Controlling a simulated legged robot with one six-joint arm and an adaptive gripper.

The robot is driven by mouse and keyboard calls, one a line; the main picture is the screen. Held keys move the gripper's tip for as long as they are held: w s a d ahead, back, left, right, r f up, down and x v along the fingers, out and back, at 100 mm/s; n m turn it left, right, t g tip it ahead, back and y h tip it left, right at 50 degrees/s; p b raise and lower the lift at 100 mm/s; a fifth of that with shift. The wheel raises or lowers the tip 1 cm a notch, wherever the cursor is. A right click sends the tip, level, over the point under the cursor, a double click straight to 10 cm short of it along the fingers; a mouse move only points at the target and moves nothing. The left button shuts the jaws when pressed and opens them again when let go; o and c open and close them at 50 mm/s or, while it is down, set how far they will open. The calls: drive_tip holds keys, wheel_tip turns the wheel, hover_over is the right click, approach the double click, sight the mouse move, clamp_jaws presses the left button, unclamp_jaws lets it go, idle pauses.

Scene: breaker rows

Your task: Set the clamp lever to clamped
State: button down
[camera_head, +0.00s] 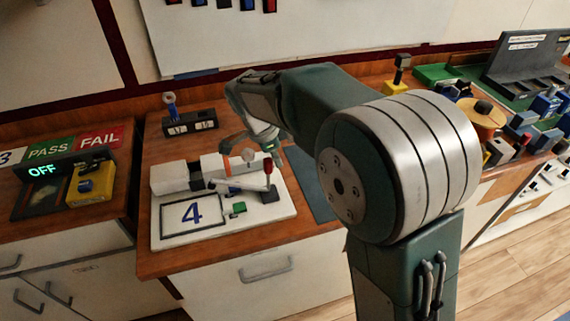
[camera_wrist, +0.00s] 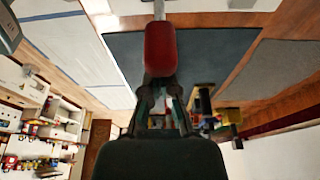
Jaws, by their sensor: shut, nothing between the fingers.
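A white fixture board (camera_head: 222,233) marked "4" lies on the wooden worktop and carries a pale clamp mechanism. The clamp lever's red end (camera_head: 268,165) shows at the right of the mechanism, close under my gripper (camera_head: 271,147). In the wrist view a red grip (camera_wrist: 160,50) on a thin bar lies straight ahead of my fingertips (camera_wrist: 162,88). The fingers are shut and hold nothing. The grip looks very close to the tips; I cannot tell whether they touch. My arm and wrist hide part of the mechanism in the head view.
A green button block (camera_head: 238,208) sits on the board's front part. A small dark device (camera_head: 190,124) stands behind. A PASS/FAIL tester (camera_head: 66,150) with a yellow block (camera_head: 92,184) is at left. Crowded parts fill the right bench. A dark mat (camera_head: 312,185) lies right of the board.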

sight(264, 161)
drive_tip(key=a+h, duration=0.1)
drive_tip(key=s+a+t+h, duration=0.1)
drive_tip(key=a+h, duration=0.1)
drive_tip(key=shift+r+h, duration=0.2)
drive_tip(key=shift+h, duration=0.1)
drive_tip(key=shift+s+a+f+t+h, duration=0.1)
drive_tip(key=shift+a+t+h, duration=0.05)
drive_tip(key=shift+a+h, duration=0.35)
drive_tip(key=shift+s+a+f+t+h, duration=0.15)
drive_tip(key=shift+a+h, duration=0.25)
drive_tip(key=shift+a, duration=0.55)
drive_tip(key=shift+s, duration=0.15)
drive_tip(key=shift+a+f, duration=0.15)
drive_tip(key=shift+f, duration=0.05)
